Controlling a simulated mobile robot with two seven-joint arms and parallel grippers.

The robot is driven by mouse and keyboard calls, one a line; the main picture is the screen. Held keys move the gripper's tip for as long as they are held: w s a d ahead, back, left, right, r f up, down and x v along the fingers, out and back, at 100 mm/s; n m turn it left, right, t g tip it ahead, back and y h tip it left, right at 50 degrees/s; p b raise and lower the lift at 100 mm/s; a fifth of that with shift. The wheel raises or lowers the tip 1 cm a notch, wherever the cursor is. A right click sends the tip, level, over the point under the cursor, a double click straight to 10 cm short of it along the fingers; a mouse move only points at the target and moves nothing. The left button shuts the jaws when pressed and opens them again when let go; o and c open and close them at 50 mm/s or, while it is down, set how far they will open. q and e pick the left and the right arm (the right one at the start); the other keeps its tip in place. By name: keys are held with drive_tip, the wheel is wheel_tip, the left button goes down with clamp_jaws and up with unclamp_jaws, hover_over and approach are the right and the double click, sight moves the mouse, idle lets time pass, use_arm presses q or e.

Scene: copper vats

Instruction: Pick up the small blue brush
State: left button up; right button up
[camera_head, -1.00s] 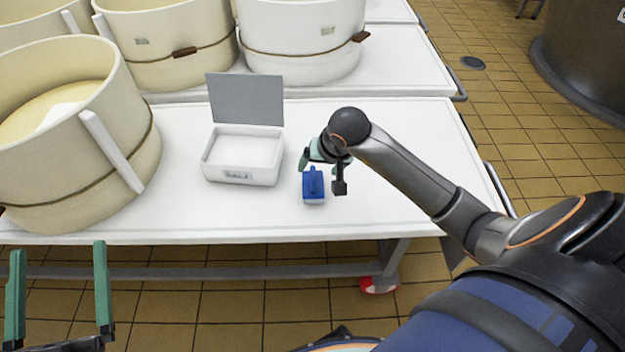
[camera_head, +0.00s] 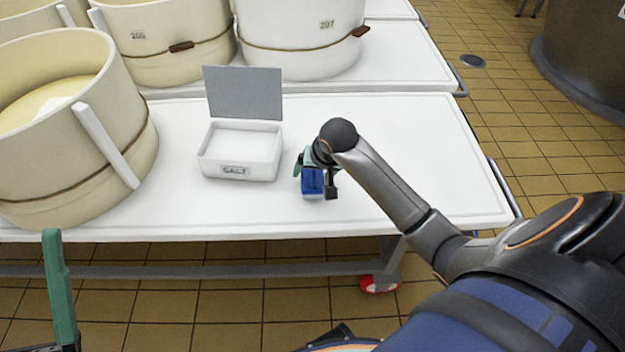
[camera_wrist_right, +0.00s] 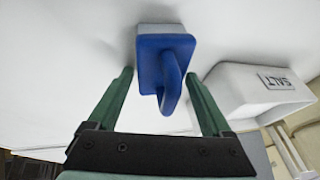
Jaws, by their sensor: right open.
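The small blue brush (camera_head: 313,184) sits on the white table, beside the salt box. In the right wrist view the blue brush (camera_wrist_right: 165,58) shows its raised blue handle and a pale lower part against the white tabletop. My right gripper (camera_wrist_right: 160,76) is open, with one green finger on each side of the handle and a gap on both sides. In the head view my right gripper (camera_head: 317,162) is at the brush, partly hidden by its own wrist. My left gripper shows only one green finger (camera_head: 60,290) at the lower left, away from the table; its other finger is out of frame.
An open white salt box (camera_head: 240,155) with a grey raised lid stands left of the brush. A large wooden vat (camera_head: 75,140) stands further left, and more vats (camera_head: 165,45) are behind. The white table (camera_head: 420,150) is clear to the right.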

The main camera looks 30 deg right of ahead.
sight(321, 188)
drive_tip(key=c, duration=1.2)
drive_tip(key=shift+r, duration=0.2)
